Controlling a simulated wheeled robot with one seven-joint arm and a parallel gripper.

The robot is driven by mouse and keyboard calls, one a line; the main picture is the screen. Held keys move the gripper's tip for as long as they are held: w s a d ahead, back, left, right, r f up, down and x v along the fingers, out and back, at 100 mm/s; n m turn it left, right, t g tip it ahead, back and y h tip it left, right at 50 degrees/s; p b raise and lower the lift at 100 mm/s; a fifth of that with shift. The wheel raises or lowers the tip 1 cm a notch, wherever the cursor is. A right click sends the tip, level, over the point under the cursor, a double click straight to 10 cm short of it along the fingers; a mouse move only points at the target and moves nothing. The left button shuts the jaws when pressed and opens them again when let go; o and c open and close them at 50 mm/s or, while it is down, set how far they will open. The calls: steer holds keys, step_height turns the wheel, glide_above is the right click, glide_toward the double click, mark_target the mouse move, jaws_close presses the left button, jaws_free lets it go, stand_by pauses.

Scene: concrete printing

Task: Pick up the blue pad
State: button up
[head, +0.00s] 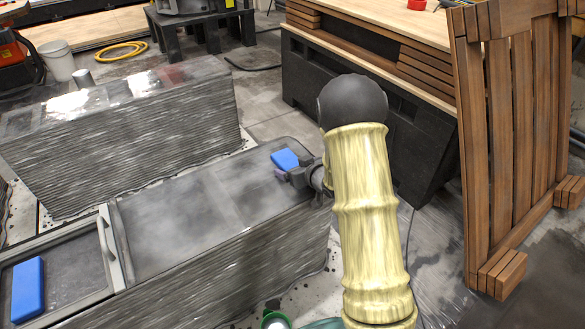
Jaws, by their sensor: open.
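One blue pad (285,159) lies on the grey top of the layered printed concrete block (190,205), near its far right end. My gripper (283,175) is open beside this pad, on its near side, and seems close to the block's top. I cannot tell if it touches the pad. The jaws are small and dark here, so the space between them is hard to see. A second, larger-looking blue pad (28,290) lies in a framed recess at the block's near left end.
A grey handle (108,250) stands up beside the recess. A second layered block (130,140) stands behind. A black bench with a wooden top (380,20) and a leaning slatted wooden piece (515,130) are at the right. A yellow hose (120,50) lies on the floor.

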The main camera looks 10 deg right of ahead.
steer(key=shift+c, duration=0.5)
steer(key=c, duration=1)
step_height(320, 180, up, 10)
steer(key=p, duration=0.3)
